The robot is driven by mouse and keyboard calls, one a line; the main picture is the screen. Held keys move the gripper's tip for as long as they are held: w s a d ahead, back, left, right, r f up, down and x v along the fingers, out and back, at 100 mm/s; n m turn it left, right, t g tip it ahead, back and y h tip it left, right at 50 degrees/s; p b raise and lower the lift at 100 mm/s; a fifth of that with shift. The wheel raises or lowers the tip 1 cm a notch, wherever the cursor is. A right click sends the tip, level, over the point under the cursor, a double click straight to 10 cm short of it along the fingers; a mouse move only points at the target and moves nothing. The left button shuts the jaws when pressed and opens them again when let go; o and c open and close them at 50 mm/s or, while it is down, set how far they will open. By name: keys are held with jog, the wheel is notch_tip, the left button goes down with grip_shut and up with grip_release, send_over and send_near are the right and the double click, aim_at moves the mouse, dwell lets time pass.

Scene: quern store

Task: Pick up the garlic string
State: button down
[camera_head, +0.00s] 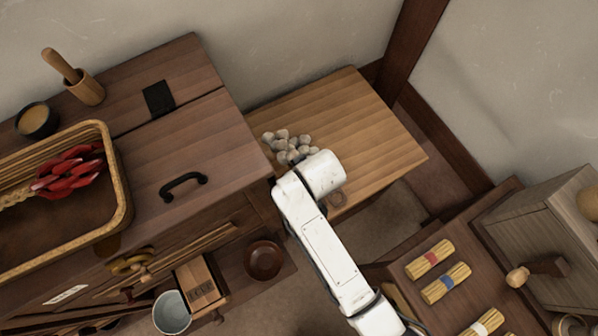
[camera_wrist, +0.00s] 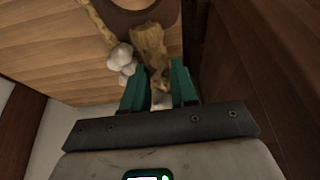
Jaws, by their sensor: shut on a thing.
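The garlic string, a cluster of white bulbs (camera_head: 289,146) with a straw-coloured braid, lies on the light wooden table in the head view. In the wrist view some white bulbs (camera_wrist: 121,57) show left of the fingers, and the frayed straw part (camera_wrist: 149,44) runs down between them. My gripper (camera_wrist: 160,86), with green fingers, is shut on the garlic string at this straw part. In the head view my white arm hides the gripper and part of the string.
The light wooden table (camera_head: 372,125) is otherwise mostly bare. A dark wooden chest (camera_head: 220,140) with a basket (camera_head: 122,170) of red peppers stands left. A dark bowl (camera_head: 264,260) sits below it. A lower bench with tied bundles (camera_head: 446,283) is at right.

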notch_tip(320, 180, up, 18)
jog(key=shift+r, duration=0.15)
jog(key=shift+d, duration=0.1)
dwell(0.9)
